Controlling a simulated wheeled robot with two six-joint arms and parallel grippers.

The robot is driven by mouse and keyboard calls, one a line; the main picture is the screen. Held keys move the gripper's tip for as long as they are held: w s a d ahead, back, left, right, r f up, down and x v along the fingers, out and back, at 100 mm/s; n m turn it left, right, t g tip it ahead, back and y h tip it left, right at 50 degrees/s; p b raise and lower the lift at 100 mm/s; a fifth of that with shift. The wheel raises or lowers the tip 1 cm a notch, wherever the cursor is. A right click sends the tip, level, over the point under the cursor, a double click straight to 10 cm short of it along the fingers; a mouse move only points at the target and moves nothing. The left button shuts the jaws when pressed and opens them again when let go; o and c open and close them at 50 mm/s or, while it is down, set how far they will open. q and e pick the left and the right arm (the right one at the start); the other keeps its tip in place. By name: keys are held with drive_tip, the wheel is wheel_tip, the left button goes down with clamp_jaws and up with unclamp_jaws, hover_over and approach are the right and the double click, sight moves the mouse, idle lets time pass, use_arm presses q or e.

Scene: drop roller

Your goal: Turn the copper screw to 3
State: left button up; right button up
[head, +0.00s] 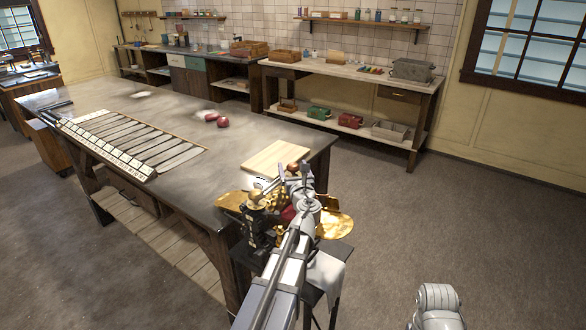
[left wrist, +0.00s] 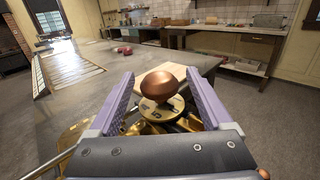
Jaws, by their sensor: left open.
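The copper screw is a rounded copper knob (left wrist: 158,84) above a brass dial (left wrist: 162,110) with dark marks; I cannot read which number it points to. The knob also shows in the head view (head: 293,167) at the far end of my left arm. It tops a brass machine (head: 262,212) on a small dark stand, partly hidden by that arm. My left gripper (left wrist: 158,92) is open, its purple-grey fingers on either side of the knob with visible gaps. It also shows in the head view (head: 296,178). My right gripper is out of view.
A long grey worktable (head: 170,105) stands behind the machine, with a pale wooden board (head: 276,157), red round items (head: 222,121) and a slatted frame (head: 135,140). A white cloth (head: 326,272) hangs at the stand. Floor at the right is clear.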

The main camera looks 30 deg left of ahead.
use_arm(q)
clamp_jaws()
idle(0.7)
drive_tip(key=n+g+y, duration=0.1)
drive_tip(key=g, duration=0.1)
drive_tip(key=n+g+y, duration=0.1)
drive_tip(key=n+y, duration=0.1)
drive_tip(key=shift+w+g, duration=0.2)
drive_tip(key=shift+g, duration=0.2)
drive_tip(key=n+g+y, duration=0.1)
drive_tip(key=n+g, duration=0.1)
drive_tip(key=g, duration=0.1)
drive_tip(key=n+g+y, duration=0.2)
drive_tip(key=g, duration=0.1)
drive_tip(key=shift+n, duration=0.3)
drive_tip(key=n+g, duration=0.2)
drive_tip(key=g, duration=0.2)
drive_tip(key=n+g, duration=0.3)
drive_tip(key=g, duration=0.1)
drive_tip(key=shift+s+n+g+h, duration=0.15)
drive_tip(key=shift+n+g+h, duration=0.25)
drive_tip(key=shift+n+g, duration=0.5)
drive_tip(key=shift+s+n+g+h, duration=0.1)
drive_tip(key=shift+n+g+h, duration=0.35)
drive_tip(key=shift+g, duration=0.75)
drive_tip(key=shift+s+n+g, duration=0.1)
drive_tip(key=shift+n+g, duration=0.15)
drive_tip(key=shift+g, duration=0.05)
